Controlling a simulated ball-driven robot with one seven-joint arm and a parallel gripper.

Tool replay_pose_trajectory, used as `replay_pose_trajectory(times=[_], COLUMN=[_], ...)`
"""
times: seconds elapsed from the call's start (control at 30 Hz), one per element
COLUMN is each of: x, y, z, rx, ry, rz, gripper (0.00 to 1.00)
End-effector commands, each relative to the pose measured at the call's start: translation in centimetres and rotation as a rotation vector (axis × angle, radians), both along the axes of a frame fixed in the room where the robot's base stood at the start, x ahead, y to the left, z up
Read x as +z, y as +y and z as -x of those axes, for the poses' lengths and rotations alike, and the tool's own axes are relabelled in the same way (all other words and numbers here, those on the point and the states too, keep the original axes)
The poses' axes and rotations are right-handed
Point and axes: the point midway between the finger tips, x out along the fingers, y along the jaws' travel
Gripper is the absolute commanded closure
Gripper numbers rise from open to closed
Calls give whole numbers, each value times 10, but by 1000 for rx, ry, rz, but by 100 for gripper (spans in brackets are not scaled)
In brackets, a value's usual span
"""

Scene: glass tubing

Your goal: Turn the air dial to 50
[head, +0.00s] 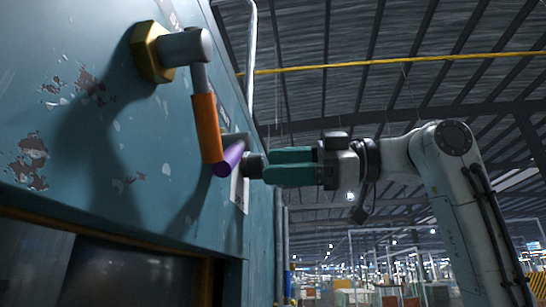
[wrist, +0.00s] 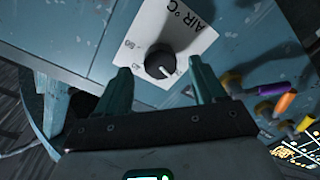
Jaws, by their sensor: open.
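The air dial is a round black knob (wrist: 158,60) with a white pointer line, on a white plate (wrist: 176,22) marked "AIR °C" with small numbers around it. In the wrist view the pointer is toward the lower right of the picture; the number there cannot be read. In the head view the knob (head: 254,166) stands out from the blue wall, just off the fingertips. My gripper (head: 267,167) is open, its green fingers level and facing the knob. In the wrist view the fingers of my gripper (wrist: 160,72) are on either side of the knob, apart from it.
A blue, chipped machine wall (head: 110,130) fills the left of the head view. A lever with an orange handle (head: 207,128) and a purple-ended handle (head: 229,159) jut out close to the knob. A lit panel (wrist: 297,152) lies at the lower right in the wrist view.

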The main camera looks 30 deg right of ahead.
Motion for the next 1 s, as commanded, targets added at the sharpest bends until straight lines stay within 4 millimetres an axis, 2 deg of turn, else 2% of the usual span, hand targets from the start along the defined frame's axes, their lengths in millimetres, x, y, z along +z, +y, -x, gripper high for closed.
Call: replay_pose_trajectory(times=[0.2, 0.5, 1.0], x=[0, 0, 0], y=[14, 15, 15], z=[-9, -10, -10], rx=[0, -1, 0], ry=[1, 0, 0], rz=[-1, -1, 0], gripper=[31, 31, 79])
